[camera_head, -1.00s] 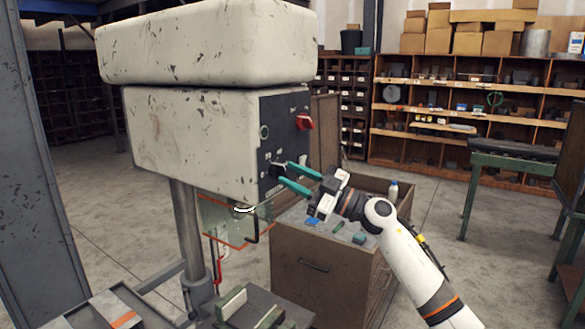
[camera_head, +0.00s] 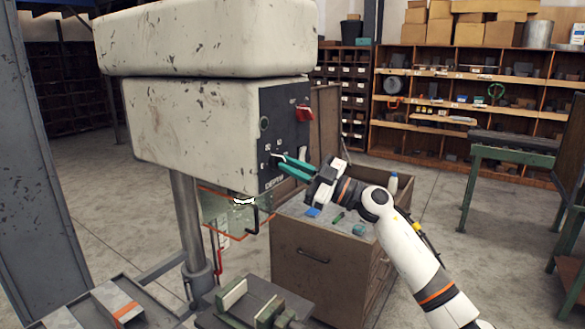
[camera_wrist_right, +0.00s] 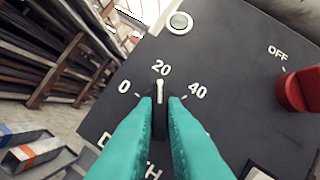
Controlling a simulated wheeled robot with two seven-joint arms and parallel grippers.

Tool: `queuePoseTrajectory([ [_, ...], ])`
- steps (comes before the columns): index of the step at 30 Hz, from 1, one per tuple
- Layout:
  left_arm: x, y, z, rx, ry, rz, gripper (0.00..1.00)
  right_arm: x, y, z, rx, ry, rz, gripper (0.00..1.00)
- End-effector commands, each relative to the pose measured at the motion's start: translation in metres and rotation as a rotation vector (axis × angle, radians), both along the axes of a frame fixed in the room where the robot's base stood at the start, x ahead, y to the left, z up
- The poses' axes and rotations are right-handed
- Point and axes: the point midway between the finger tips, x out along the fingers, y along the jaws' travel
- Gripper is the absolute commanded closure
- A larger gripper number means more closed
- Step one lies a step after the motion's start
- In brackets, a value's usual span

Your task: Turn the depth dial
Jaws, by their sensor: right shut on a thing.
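The depth dial (camera_wrist_right: 160,92) is a small dark knob with a white pointer line on the drill press's dark panel. In the right wrist view its pointer stands at the 20 mark, between 0 and 40. My right gripper (camera_wrist_right: 161,106) has its two teal fingers shut on the dial, one on each side. The fingers hide the dial's lower part and some of the DEPTH lettering. In the head view the right gripper (camera_head: 280,159) reaches the panel from the right, and its fingers mostly hide the dial. My left gripper is out of view.
A red switch (camera_wrist_right: 300,90) marked OFF sits to the right of the dial, and a round pale button (camera_wrist_right: 180,23) sits above. A brown cabinet (camera_head: 315,262) stands below my right arm. A clear guard (camera_head: 222,210) hangs under the drill head (camera_head: 190,135).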

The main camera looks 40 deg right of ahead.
Motion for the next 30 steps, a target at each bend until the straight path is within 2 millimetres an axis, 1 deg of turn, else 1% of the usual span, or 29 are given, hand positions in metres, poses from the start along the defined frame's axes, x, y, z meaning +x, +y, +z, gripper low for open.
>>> queuePoseTrajectory([
  [5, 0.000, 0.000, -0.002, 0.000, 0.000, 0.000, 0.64, 0.000, -0.002, 0.001, -0.094, -0.038, -0.002, 1.00],
  [13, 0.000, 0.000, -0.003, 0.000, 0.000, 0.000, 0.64, 0.001, -0.003, 0.003, -0.315, -0.129, -0.001, 1.00],
  [24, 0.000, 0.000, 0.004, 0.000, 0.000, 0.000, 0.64, 0.001, -0.004, 0.006, -0.631, -0.259, 0.000, 1.00],
  [30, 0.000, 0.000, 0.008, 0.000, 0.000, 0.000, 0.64, 0.001, -0.004, 0.007, -0.771, -0.318, 0.000, 1.00],
])
